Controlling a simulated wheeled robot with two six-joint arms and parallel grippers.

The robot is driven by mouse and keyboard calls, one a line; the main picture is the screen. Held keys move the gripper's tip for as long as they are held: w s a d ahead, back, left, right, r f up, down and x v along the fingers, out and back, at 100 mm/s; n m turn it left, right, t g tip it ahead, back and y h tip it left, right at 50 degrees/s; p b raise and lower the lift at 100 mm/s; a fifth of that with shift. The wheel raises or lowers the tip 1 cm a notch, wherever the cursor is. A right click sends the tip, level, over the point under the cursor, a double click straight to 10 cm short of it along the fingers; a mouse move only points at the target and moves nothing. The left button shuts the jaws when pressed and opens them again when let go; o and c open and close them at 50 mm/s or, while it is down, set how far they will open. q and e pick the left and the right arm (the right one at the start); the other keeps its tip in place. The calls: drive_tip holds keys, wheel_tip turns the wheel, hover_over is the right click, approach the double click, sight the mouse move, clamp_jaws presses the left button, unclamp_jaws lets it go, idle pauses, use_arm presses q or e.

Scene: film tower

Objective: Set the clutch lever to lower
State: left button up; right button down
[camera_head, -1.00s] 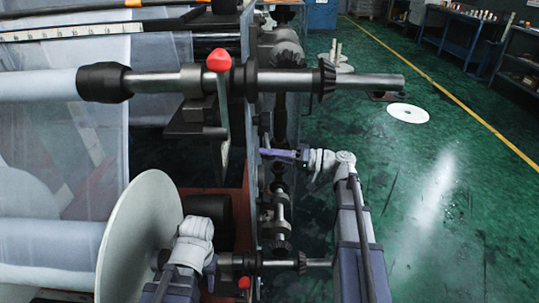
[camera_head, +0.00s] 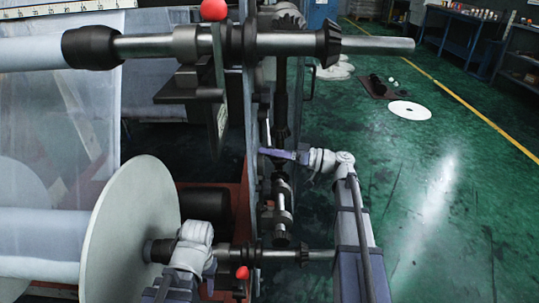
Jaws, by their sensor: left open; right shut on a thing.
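My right gripper (camera_head: 283,155) has purple fingers and comes in from the right, pointing left. It is shut on the clutch lever beside the vertical shaft (camera_head: 282,200); the lever is mostly hidden by the fingers, so its exact setting cannot be read. My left gripper (camera_head: 207,268) is open at the lower left, in front of the lower shaft; its fingers are mostly hidden behind its own wrist.
The upper shaft (camera_head: 380,44) crosses above, with a red-knobbed lever (camera_head: 213,10). A large white disc (camera_head: 125,225) and a second red knob (camera_head: 242,273) are close to my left arm.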

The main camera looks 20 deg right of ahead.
drive_tip(key=shift+w+d+f+n+b, duration=0.1)
drive_tip(key=shift+w+f+n+b, duration=0.15)
drive_tip(key=shift+f+n+b, duration=0.3)
drive_tip(key=shift+c, duration=2.1)
unclamp_jaws()
drive_tip(key=v, duration=0.7)
drive_tip(key=shift+d+f+b, duration=0.15)
drive_tip(key=shift+d+b, duration=0.2)
drive_tip(key=shift+s, duration=0.15)
